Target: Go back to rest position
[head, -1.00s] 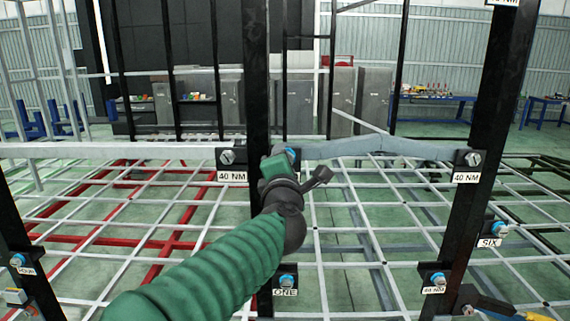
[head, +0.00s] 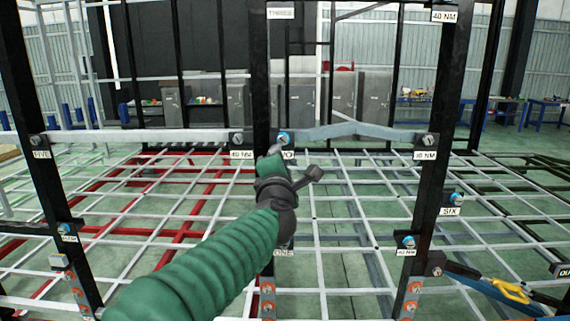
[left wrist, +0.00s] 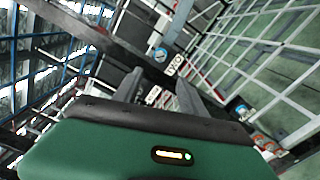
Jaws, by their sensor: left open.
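My left arm is green with dark joints and reaches in from the bottom left of the head view. My left gripper (head: 276,153) is at its far end, in front of the dark middle post (head: 262,75). It overlaps the view of the blue-marked bolt (head: 284,138) and part of its label. The left wrist view shows two dark fingers spread apart with nothing between them, so the left gripper (left wrist: 160,88) is open and empty. The blue-marked bolt (left wrist: 160,55) and a label appear beyond the fingers. My right gripper is not in view.
Dark posts stand left (head: 42,145) and right (head: 438,165), carrying labelled bolts. A grey crossbar (head: 350,132) spans the middle and right posts. Behind lies a wide white grid frame (head: 340,210). A yellow-handled item (head: 510,290) lies at lower right. Cabinets and blue tables stand far behind.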

